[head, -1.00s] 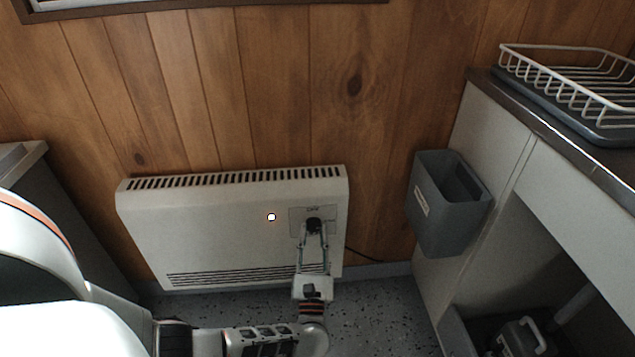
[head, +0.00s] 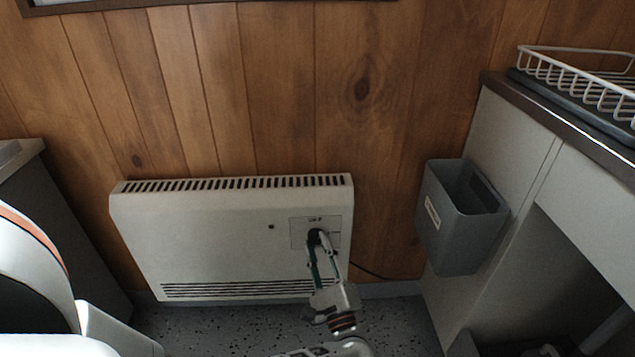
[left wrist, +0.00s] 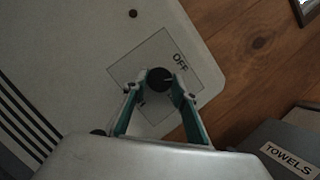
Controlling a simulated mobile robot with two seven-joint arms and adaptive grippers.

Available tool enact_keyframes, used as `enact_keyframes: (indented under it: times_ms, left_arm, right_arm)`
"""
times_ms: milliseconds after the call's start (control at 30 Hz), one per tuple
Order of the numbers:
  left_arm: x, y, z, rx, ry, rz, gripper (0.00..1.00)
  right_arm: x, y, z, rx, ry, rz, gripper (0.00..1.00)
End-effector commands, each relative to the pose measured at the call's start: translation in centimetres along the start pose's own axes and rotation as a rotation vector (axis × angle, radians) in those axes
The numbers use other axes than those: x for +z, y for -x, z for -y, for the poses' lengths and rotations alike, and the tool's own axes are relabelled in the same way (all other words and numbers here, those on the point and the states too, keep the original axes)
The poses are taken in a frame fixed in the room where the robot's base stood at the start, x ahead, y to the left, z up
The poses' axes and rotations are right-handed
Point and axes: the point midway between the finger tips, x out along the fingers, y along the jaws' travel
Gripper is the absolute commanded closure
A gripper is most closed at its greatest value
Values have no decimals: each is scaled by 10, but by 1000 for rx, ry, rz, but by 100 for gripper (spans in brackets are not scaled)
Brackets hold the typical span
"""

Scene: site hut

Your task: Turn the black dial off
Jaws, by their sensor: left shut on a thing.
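The black dial (head: 314,236) sits on a pale square plate (head: 333,225) at the upper right of the white wall heater (head: 215,240). In the left wrist view the dial (left wrist: 159,79) shows between the fingertips, with a thin light mark on it that points towards the printed word OFF (left wrist: 180,62). My left gripper (head: 318,240) reaches up from below and is shut on the dial, its fingers on either side. The small round lamp (head: 271,227) on the heater's front is dark. My right gripper is not in view.
A grey towel bin (head: 448,240) hangs on the cabinet side to the right of the heater. A white wire rack (head: 570,75) stands on the counter at the upper right. A cable (head: 370,270) runs along the wall. Speckled floor lies below the heater.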

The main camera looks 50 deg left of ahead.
Motion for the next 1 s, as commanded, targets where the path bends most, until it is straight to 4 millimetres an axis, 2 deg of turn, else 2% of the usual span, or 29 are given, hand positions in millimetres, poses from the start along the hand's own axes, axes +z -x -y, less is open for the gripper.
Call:
enact_keyframes:
  times_ms: [200,500,1000]
  left_arm:
    - [0,0,2,76,173,12,94]
    - [0,0,3,147,338,23,94]
    - [0,0,3,182,415,28,94]
  right_arm:
    - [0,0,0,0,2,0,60]
    - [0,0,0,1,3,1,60]
    - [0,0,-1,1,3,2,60]
